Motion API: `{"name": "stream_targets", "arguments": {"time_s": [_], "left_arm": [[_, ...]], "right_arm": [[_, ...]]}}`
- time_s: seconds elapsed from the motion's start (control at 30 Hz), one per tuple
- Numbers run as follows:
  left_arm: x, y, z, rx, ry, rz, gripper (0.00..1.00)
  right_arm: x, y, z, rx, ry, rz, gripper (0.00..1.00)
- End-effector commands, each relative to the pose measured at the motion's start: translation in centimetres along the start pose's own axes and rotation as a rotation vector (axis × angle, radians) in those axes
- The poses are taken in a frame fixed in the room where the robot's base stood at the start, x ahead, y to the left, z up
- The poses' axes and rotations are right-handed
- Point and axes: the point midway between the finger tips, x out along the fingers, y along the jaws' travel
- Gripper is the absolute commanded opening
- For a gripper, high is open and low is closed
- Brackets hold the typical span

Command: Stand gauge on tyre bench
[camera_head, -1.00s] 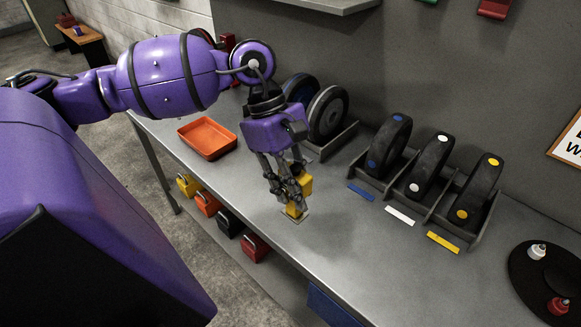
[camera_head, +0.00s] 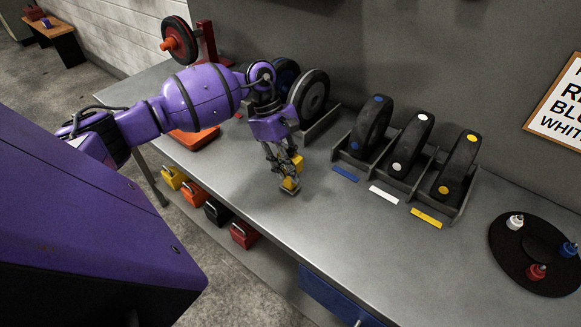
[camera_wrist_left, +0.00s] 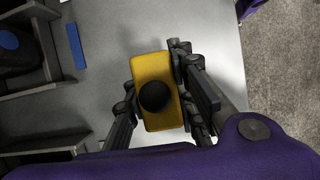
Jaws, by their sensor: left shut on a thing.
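The gauge is a yellow block (camera_head: 292,181) with a round black part on its face, which shows in the left wrist view (camera_wrist_left: 163,118). My left gripper (camera_head: 284,176) is shut on it, with dark fingers on both sides of the block. The gauge is at or just above the grey tyre bench (camera_head: 330,225), in front of the tyre racks; I cannot tell whether its base touches the top. The fingers hide part of it. My right gripper is not in view.
Racked tyres (camera_head: 410,145) with blue, white and yellow labels stand behind and right. A round black tray (camera_head: 541,243) with small bottles is at far right. An orange tray (camera_head: 197,140) lies left, partly behind my arm. The bench's front middle is clear.

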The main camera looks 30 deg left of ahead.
Motion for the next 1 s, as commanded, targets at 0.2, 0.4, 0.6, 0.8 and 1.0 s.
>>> {"name": "stream_targets", "arguments": {"time_s": [0.2, 0.4, 0.6, 0.8, 1.0], "left_arm": [[0.5, 0.1, -0.2, 0.003, 0.000, 0.003, 0.00], [0.9, 0.0, -0.4, 0.002, 0.000, 0.001, 0.00], [0.9, 0.0, -0.4, 0.002, 0.000, 0.002, 0.43], [0.9, 0.0, -0.4, 0.002, 0.000, 0.002, 0.43], [0.0, 0.1, -0.2, 0.002, 0.002, 0.005, 0.43]], "right_arm": [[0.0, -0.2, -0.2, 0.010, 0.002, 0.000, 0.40], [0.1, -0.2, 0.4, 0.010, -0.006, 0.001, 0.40], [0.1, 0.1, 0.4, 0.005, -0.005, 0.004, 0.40], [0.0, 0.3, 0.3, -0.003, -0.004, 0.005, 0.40], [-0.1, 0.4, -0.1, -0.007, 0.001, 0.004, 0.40]]}}
